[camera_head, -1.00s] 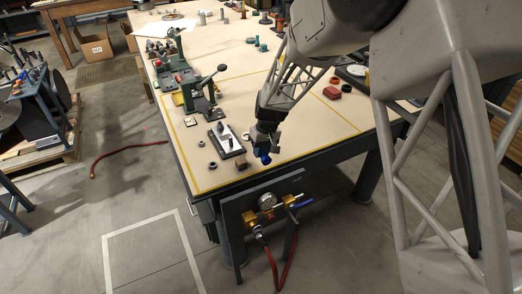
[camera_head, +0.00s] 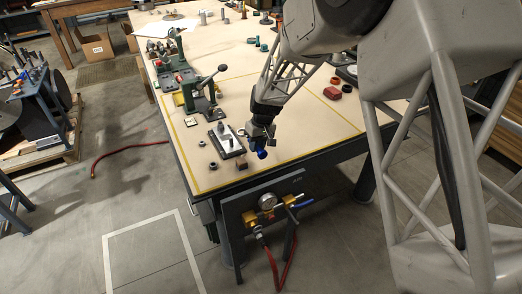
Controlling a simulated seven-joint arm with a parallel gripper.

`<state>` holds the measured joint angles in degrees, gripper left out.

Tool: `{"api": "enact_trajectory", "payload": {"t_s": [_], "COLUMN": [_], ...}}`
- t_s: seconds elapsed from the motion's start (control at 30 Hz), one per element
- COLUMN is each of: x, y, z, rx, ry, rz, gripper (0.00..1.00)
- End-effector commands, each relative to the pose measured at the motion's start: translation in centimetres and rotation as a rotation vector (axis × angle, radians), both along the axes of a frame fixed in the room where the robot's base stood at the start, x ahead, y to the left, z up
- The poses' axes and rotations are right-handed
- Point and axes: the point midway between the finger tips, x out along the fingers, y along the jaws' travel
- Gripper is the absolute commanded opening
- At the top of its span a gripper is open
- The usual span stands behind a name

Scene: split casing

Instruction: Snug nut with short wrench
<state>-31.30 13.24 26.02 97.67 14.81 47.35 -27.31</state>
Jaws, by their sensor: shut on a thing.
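My gripper (camera_head: 261,143) hangs over the near part of the bench, just right of a dark fixture with a pale plate (camera_head: 232,145). A small blue piece (camera_head: 262,154) shows at its fingertips, and the gripper is shut on it. I cannot tell whether this piece is the short wrench, as most of it is hidden or too small. The fixture carries a grey upright part (camera_head: 221,129). Two dark ring-shaped pieces, perhaps nuts, lie left of the fixture: one ring (camera_head: 202,143) and a nearer ring (camera_head: 213,165). I cannot make out a nut on the fixture.
A brown block (camera_head: 242,163) sits near the bench's front edge. A green press (camera_head: 196,88) stands behind the fixture. The bench top (camera_head: 300,135) right of my gripper is clear.

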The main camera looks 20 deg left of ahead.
Motion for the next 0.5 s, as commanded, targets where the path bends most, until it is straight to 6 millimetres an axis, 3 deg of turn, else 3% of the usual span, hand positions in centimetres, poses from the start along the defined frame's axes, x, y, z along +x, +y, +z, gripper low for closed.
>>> {"api": "enact_trajectory", "payload": {"t_s": [0.3,0.5], "x": [3.9,5.4], "y": [6.3,8.9], "z": [2.1,3.1], "rx": [0.002,0.0], "ry": [0.0,0.0], "rz": [0.146,0.212], "gripper": [0.0,0.0]}}
